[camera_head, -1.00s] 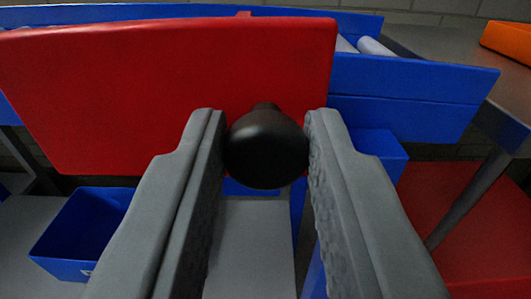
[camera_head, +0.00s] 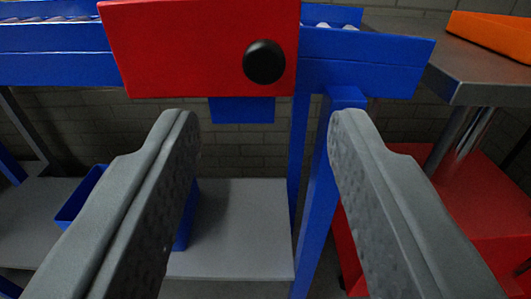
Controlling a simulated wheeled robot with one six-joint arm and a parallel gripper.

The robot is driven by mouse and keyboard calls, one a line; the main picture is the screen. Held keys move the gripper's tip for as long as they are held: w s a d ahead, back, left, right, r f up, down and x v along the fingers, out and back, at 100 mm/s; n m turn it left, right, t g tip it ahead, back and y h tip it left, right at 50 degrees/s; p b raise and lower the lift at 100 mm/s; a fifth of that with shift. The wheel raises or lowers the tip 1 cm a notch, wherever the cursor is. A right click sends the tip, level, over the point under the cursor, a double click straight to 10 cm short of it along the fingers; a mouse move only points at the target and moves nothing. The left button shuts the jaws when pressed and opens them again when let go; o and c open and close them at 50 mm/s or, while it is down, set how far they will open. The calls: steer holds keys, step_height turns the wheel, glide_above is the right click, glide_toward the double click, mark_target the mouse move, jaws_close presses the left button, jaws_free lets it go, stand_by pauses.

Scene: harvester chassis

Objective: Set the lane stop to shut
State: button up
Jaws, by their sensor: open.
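The lane stop shows as a flat red plate (camera_head: 190,55) in front of the blue conveyor rail, at the top centre. A round black knob (camera_head: 264,62) sticks out near its right end. My gripper (camera_head: 265,118) is open and empty. Its two grey fingers are spread wide, and the knob appears above and beyond the gap between the tips, apart from both. The frame cuts off the plate's top edge, and I cannot tell how the plate stands in the lane behind it.
Blue rail (camera_head: 375,62) runs on to the right, with a blue post (camera_head: 322,190) below it. A grey lower shelf (camera_head: 240,225) holds a blue bin (camera_head: 80,195), partly hidden by my left finger. A grey table (camera_head: 430,55) with an orange tray (camera_head: 490,35) stands at right.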

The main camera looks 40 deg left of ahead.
steer(key=v, duration=0.8)
steer(key=shift+s+d+r, duration=0.1)
steer(key=s+a+r+m+t+h, duration=0.25)
steer(key=s+r+h, duration=0.25)
steer(key=r, duration=0.7)
steer(key=s+a+r+m+t+h, duration=0.2)
steer(key=s+r+t+h, duration=0.3)
steer(key=r, duration=0.7)
steer(key=s+a+r+m+g+h, duration=0.1)
steer(key=s+a+r+m, duration=0.1)
steer(key=s, duration=1.2)
steer(key=s+a+r+m+g+h, duration=0.1)
steer(key=s+a+r+m+g, duration=0.1)
steer(key=s, duration=1.2)
steer(key=shift+a+h, duration=0.4)
steer(key=shift+a, duration=0.4)
steer(key=shift+r+m, duration=0.15)
steer(key=shift+m, duration=0.1)
steer(key=shift+c, duration=0.7)
